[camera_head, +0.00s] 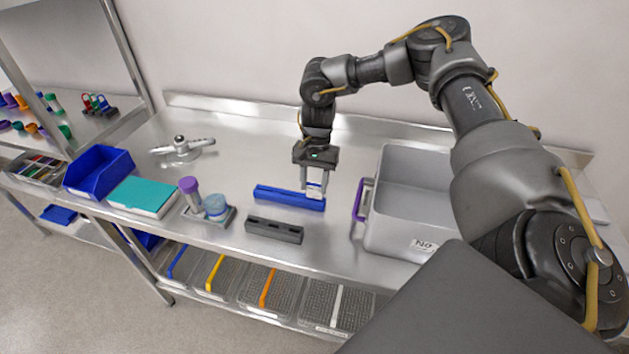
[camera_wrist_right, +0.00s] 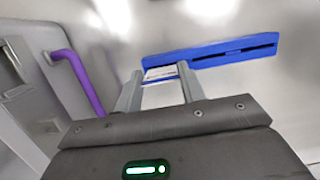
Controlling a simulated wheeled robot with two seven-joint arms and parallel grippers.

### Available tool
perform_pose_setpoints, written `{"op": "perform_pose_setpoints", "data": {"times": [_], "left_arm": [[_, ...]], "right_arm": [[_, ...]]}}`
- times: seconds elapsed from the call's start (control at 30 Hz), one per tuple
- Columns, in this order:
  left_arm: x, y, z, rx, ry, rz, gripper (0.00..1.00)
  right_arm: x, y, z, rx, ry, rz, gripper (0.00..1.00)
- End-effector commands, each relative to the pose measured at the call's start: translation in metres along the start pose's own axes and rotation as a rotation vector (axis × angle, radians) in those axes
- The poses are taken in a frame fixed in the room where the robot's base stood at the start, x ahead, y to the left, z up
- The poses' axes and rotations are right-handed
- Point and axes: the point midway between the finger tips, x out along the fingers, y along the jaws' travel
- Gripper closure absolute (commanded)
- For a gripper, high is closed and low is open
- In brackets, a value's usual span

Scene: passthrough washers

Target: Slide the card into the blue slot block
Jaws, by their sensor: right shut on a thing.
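The blue slot block (camera_head: 280,197) lies on the steel bench, with a long dark slot along its top that shows in the wrist view (camera_wrist_right: 225,54). My right gripper (camera_head: 314,189) points down over the block's right end in the head view. It is shut on the small white card (camera_head: 314,191), which also shows between the fingertips (camera_wrist_right: 160,73) in the wrist view. The card is at the block's end, in line with the slot. I cannot tell whether its lower edge is inside the slot. My left gripper is out of view.
A grey bin (camera_head: 410,205) with a purple handle stands close to the right of the block. A dark grey block (camera_head: 274,230) lies in front of it. A holder with two capped containers (camera_head: 213,208) and a teal-topped box (camera_head: 143,196) stand left.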

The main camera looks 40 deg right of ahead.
Motion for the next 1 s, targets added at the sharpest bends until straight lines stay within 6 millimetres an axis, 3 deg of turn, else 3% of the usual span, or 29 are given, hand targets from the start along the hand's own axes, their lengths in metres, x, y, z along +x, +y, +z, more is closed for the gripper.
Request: {"op": "perform_pose_setpoints", "data": {"times": [1.0], "left_arm": [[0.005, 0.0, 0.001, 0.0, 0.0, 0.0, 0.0]], "right_arm": [[0.012, 0.0, -0.003, 0.0, 0.0, 0.001, 0.9]]}}
